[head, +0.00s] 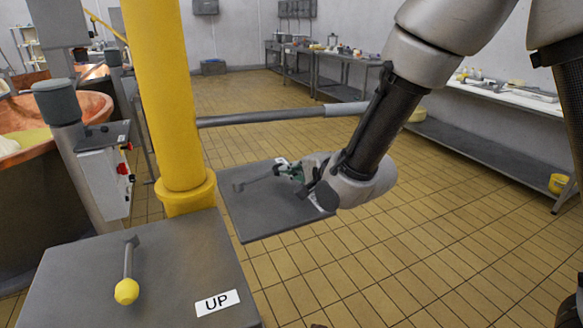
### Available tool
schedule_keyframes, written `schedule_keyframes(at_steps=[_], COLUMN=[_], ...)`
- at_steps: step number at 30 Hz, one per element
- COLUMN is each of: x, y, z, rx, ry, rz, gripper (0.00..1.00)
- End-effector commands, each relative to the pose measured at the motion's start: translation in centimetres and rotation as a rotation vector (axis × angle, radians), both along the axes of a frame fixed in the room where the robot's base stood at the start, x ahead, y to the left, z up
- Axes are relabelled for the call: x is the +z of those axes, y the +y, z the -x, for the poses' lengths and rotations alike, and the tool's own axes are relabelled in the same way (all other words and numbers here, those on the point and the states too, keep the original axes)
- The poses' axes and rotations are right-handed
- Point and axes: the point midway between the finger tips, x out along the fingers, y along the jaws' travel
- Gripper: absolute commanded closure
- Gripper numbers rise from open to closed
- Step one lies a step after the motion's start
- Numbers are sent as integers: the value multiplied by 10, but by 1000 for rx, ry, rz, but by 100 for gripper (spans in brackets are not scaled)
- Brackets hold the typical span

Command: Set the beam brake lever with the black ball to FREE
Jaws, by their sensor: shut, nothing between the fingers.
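The grey plate (262,215) behind the yellow post carries a thin lever (258,180) with a small dark end at its left. Its right part runs behind my gripper, and I cannot tell which end is the black ball. My gripper (284,170) is shut and empty, low over this plate at the lever's right end. I cannot tell whether it touches the lever. White labels show in part beside the gripper, one at the plate's back edge (282,161); their words cannot be read, so the lever's setting is unclear.
A nearer grey plate (190,275) holds a lever with a yellow ball (126,291) and a label UP (217,302). The yellow post (165,90) and a grey horizontal bar (280,115) stand close to my arm. A copper vat (95,105) is at left. Tiled floor is clear at right.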

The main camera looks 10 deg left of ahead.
Motion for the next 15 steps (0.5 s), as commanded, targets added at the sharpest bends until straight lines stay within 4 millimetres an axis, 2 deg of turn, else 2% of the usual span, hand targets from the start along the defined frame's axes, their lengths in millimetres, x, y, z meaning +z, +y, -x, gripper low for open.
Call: schedule_keyframes(at_steps=[6, 15], x=[0, 0], y=[2, 35], z=[-3, -38], rx=[0, -1], ry=[-1, -1], rz=[-1, -1], gripper=[100, 100])
